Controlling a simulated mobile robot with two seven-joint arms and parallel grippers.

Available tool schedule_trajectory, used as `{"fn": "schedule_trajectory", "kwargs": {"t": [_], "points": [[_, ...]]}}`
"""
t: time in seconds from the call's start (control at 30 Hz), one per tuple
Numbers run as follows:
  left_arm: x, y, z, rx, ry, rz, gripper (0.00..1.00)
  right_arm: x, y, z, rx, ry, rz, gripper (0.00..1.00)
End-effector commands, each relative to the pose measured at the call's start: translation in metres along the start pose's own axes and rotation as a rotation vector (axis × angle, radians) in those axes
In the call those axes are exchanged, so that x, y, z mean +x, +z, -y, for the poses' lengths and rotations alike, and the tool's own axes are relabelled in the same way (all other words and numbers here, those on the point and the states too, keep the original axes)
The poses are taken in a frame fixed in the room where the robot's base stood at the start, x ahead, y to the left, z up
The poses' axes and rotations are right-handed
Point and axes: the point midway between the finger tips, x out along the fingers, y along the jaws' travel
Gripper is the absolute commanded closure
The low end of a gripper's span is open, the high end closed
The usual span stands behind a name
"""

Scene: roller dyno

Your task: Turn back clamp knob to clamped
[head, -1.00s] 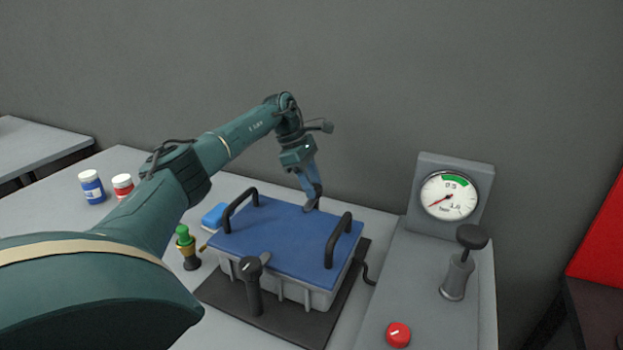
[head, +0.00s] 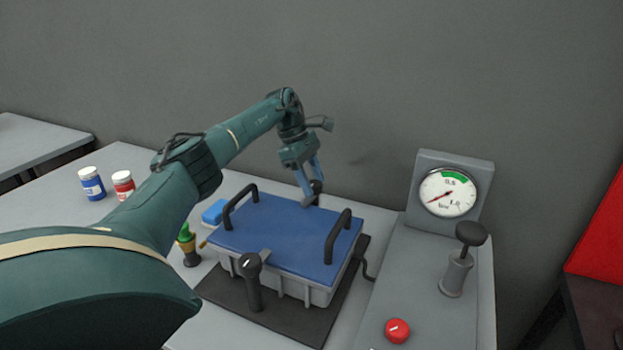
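The back clamp knob (head: 317,187) is a small black knob at the rear edge of the blue lid (head: 285,235). My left gripper (head: 311,187) is pointed down at this knob. Its two blue fingers stand apart, with the knob at their tips. I cannot tell whether they press on it. A short grey piece, seemingly the clamp bar, shows just below the fingertips at the lid's rear edge; its angle is hard to read. The front clamp knob (head: 249,262) is a black post, with its grey bar reaching over the lid's front edge. My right gripper is not in view.
The lid has two black handles (head: 339,236). A pressure gauge (head: 447,193), a hand pump (head: 457,270) and a red knob (head: 397,330) are on the right. A green-topped valve (head: 187,245), a blue block (head: 215,212) and two jars (head: 92,184) are on the left.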

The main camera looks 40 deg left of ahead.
Motion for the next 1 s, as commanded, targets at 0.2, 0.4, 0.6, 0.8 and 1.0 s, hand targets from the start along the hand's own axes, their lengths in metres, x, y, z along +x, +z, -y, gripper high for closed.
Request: {"fn": "schedule_trajectory", "kwargs": {"t": [0.2, 0.4, 0.6, 0.8, 1.0], "points": [[0.000, 0.000, 0.000, -0.001, 0.000, 0.001, 0.41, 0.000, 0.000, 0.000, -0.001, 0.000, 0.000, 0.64], [-0.004, 0.000, 0.000, -0.002, 0.002, 0.001, 0.41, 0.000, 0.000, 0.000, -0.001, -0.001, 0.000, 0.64], [-0.033, 0.000, -0.001, -0.002, 0.006, 0.002, 0.41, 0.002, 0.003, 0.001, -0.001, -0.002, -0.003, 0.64], [-0.083, 0.001, -0.001, -0.004, 0.006, 0.003, 0.41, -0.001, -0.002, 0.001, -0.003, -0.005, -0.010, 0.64], [-0.119, 0.002, -0.001, -0.002, 0.001, 0.002, 0.41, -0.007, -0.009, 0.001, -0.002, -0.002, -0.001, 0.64]]}}
